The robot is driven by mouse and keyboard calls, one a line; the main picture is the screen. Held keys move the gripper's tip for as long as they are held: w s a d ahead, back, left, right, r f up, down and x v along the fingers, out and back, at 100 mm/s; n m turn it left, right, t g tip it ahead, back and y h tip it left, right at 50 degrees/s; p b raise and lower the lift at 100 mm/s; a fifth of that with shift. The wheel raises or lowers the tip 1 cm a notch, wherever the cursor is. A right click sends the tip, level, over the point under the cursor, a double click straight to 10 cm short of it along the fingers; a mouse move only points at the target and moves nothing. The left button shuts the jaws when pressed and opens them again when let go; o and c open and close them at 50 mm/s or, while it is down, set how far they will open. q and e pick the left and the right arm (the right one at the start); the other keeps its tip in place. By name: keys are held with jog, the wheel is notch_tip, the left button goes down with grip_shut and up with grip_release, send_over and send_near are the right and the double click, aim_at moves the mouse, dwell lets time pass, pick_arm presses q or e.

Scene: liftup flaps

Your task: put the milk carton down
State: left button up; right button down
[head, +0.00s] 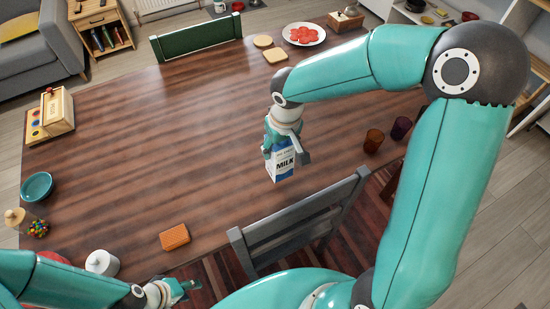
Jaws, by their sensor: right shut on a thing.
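The blue and white milk carton (283,167) is upright over the right half of the brown wooden table (150,130). My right gripper (284,146) is shut on the upper part of the carton, coming down from above. I cannot tell whether the carton's base touches the table. My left gripper (183,290) is low at the front edge of the table, apart from the carton. Its fingers look spread, with nothing seen between them.
Two dark cups (373,141) stand right of the carton. A grey chair (300,222) is at the near edge. An orange block (174,237) and teal bowls (37,186) lie left. A plate of red slices (304,34) is at the back. The middle-left tabletop is clear.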

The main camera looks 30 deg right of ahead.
jog(key=shift+f, duration=2.6)
jog(key=shift+f+b, duration=0.15)
jog(key=shift+b, duration=0.15)
jog(key=shift+c, duration=1.2)
grip_release()
